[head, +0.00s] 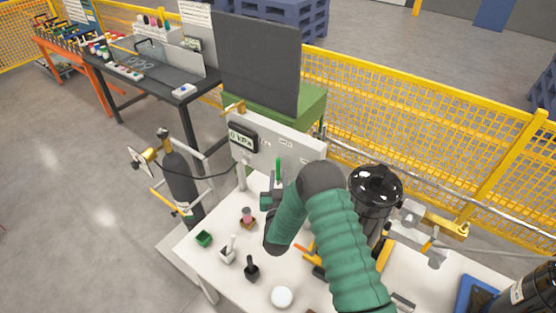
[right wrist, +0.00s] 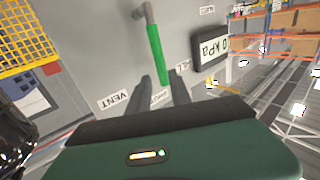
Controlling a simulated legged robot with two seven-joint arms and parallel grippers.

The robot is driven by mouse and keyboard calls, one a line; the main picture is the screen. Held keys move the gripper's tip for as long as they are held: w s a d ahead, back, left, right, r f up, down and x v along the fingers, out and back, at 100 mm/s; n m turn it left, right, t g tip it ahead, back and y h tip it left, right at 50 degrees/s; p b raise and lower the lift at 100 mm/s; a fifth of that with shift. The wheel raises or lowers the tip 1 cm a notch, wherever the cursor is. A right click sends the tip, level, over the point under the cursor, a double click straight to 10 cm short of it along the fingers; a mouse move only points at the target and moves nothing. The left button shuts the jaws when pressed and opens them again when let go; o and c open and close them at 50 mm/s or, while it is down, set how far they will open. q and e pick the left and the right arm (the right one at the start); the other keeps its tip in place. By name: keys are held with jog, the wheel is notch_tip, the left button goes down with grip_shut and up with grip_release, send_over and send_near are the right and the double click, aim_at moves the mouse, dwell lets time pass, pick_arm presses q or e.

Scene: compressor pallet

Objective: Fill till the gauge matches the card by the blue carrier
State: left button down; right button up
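The gauge (head: 242,138) on the grey panel (head: 290,136) reads 0 kPa; its display also shows in the right wrist view (right wrist: 210,47), turned over. A green lever (head: 278,168) is on the panel. In the right wrist view the lever (right wrist: 155,50) points toward a partly hidden middle label, between VENT (right wrist: 113,102) and another partly hidden label. My right gripper (right wrist: 160,77) is open, with its two dark fingers either side of the lever's tip; contact is unclear. A blue object (head: 474,296), perhaps the carrier, is at the lower right. I cannot make out the card. My left gripper is not in view.
A black canister (head: 374,190) stands right of my arm. A dark gas cylinder (head: 180,178) stands left. Yellow fencing (head: 420,110) runs behind.

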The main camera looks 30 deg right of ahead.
aim_at(278, 166)
jog(key=x, duration=0.2)
jog(key=p+x, duration=0.1)
jog(key=x, duration=0.2)
jog(key=shift+w+a+r, duration=0.15)
jog(key=shift+w+r, duration=0.05)
jog(key=shift+w, duration=0.25)
jog(key=shift+d, duration=0.3)
jog(key=shift+d+f, duration=0.15)
jog(key=shift+d, duration=0.05)
jog(key=shift+c, duration=0.5)
jog(key=shift+w+a, duration=0.15)
jog(key=shift+w, duration=0.05)
grip_shut()
